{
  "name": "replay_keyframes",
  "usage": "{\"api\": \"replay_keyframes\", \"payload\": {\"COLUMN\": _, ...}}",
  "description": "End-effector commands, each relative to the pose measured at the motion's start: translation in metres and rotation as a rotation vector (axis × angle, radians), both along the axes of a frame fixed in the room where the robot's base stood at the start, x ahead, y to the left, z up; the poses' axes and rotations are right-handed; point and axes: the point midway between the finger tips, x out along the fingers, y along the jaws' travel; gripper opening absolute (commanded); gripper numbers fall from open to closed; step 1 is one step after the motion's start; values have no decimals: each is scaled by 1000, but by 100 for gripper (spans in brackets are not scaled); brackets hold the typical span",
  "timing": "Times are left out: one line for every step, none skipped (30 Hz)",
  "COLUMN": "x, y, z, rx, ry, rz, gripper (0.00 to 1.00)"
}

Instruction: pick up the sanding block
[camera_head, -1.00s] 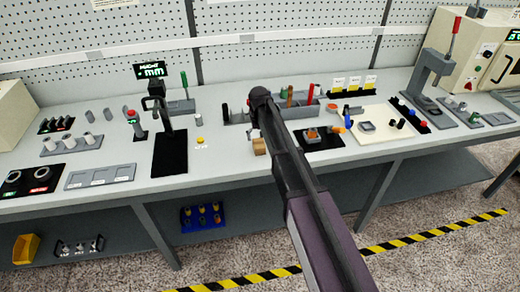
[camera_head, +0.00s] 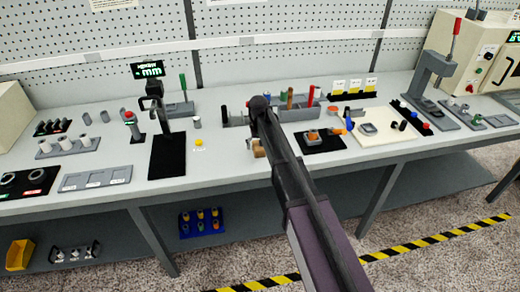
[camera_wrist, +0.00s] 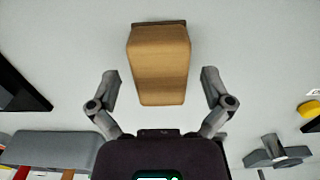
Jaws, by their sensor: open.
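The sanding block (camera_wrist: 159,65) is a tan wooden block with a darker face along its far edge. In the wrist view it lies on the light grey bench top, ahead of and between the two fingers of my gripper (camera_wrist: 160,88). The fingers are spread apart, with a gap on each side of the block; I see no contact. In the head view the block (camera_head: 259,150) shows beside my arm, which hides part of it and most of my gripper.
A black mat (camera_head: 320,139) with an orange item lies right of the block. A yellow button (camera_head: 199,142) and a black plate (camera_head: 168,156) are to the left. A grey tool rack (camera_head: 298,113) stands behind. Bare bench lies between the block and the yellow button.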

Motion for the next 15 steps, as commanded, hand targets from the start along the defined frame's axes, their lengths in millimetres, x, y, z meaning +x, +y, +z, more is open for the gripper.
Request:
{"api": "replay_keyframes", "payload": {"x": 0, "y": 0, "z": 0, "rx": 0, "ry": 0, "rz": 0, "gripper": 100}}
{"api": "replay_keyframes", "payload": {"x": 0, "y": 0, "z": 0, "rx": 0, "ry": 0, "rz": 0, "gripper": 100}}
{"api": "replay_keyframes", "payload": {"x": 0, "y": 0, "z": 0, "rx": 0, "ry": 0, "rz": 0, "gripper": 100}}
{"api": "replay_keyframes", "payload": {"x": 0, "y": 0, "z": 0, "rx": 0, "ry": 0, "rz": 0, "gripper": 100}}
{"api": "replay_keyframes", "payload": {"x": 0, "y": 0, "z": 0, "rx": 0, "ry": 0, "rz": 0, "gripper": 91}}
{"api": "replay_keyframes", "payload": {"x": 0, "y": 0, "z": 0, "rx": 0, "ry": 0, "rz": 0, "gripper": 79}}
{"api": "replay_keyframes", "payload": {"x": 0, "y": 0, "z": 0, "rx": 0, "ry": 0, "rz": 0, "gripper": 70}}
{"api": "replay_keyframes", "payload": {"x": 0, "y": 0, "z": 0, "rx": 0, "ry": 0, "rz": 0, "gripper": 61}}
{"api": "replay_keyframes", "payload": {"x": 0, "y": 0, "z": 0, "rx": 0, "ry": 0, "rz": 1, "gripper": 50}}
{"api": "replay_keyframes", "payload": {"x": 0, "y": 0, "z": 0, "rx": 0, "ry": 0, "rz": 1, "gripper": 41}}
{"api": "replay_keyframes", "payload": {"x": 0, "y": 0, "z": 0, "rx": 0, "ry": 0, "rz": 1, "gripper": 32}}
{"api": "replay_keyframes", "payload": {"x": 0, "y": 1, "z": 0, "rx": 0, "ry": 0, "rz": 1, "gripper": 20}}
{"api": "replay_keyframes", "payload": {"x": 0, "y": 1, "z": 0, "rx": 0, "ry": 0, "rz": 1, "gripper": 15}}
{"api": "replay_keyframes", "payload": {"x": 0, "y": 1, "z": 0, "rx": 0, "ry": 0, "rz": 1, "gripper": 14}}
{"api": "replay_keyframes", "payload": {"x": 0, "y": 1, "z": 0, "rx": 0, "ry": 0, "rz": 1, "gripper": 14}}
